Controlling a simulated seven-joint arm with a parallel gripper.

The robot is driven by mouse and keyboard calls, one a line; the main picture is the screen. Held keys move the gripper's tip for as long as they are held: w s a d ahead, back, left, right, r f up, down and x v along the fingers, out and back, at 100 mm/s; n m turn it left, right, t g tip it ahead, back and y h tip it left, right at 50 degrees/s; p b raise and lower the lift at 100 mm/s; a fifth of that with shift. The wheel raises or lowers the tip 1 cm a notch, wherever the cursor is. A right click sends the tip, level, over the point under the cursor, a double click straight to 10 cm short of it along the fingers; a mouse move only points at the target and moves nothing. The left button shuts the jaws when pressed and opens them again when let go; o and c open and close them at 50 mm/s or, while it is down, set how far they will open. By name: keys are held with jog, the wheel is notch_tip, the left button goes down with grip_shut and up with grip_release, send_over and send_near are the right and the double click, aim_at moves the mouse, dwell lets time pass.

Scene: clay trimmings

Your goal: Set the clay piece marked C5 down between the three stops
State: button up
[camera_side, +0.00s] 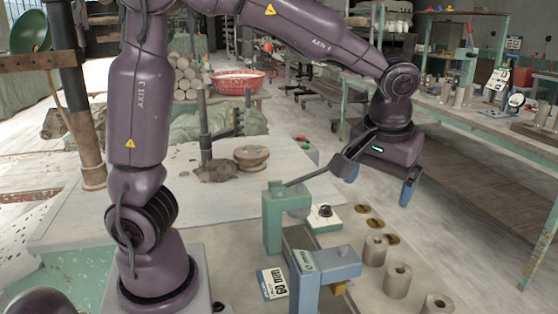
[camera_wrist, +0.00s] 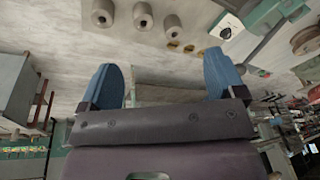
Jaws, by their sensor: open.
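My gripper (camera_side: 380,182) hangs in the air at the right of the side view, its two blue fingers wide apart with nothing between them. In the wrist view the gripper (camera_wrist: 160,62) also shows empty. Three grey clay cylinders with holes in their tops stand in a row at the lower right: a back one (camera_side: 375,250), a middle one (camera_side: 397,281) and a front one (camera_side: 437,305). They also show at the top of the wrist view (camera_wrist: 143,16). No C5 mark is readable on any. I cannot make out the three stops for certain.
Several small brown discs (camera_side: 374,222) lie behind the cylinders. A blue and green device (camera_side: 335,267) stands left of them, with a 60 mm card (camera_side: 273,283). A green post (camera_side: 272,215) and a white dial box (camera_side: 323,218) stand behind. A long bench (camera_side: 480,120) is at right.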

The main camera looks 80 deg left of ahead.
jog(key=s+a+r+m+t+h, duration=0.1)
jog(key=s+r+m+t, duration=0.1)
jog(key=s, duration=0.5)
jog(key=s+a+r+m+t+h, duration=0.1)
jog(key=s+m, duration=0.3)
jog(key=s, duration=0.4)
jog(key=shift+a+r+t, duration=0.3)
jog(key=shift+r+t, duration=0.2)
jog(key=shift+r, duration=0.2)
jog(key=shift+o, duration=0.3)
jog(key=shift+s+f+m, duration=0.2)
jog(key=shift+s+m, duration=0.25)
jog(key=shift+m, duration=0.05)
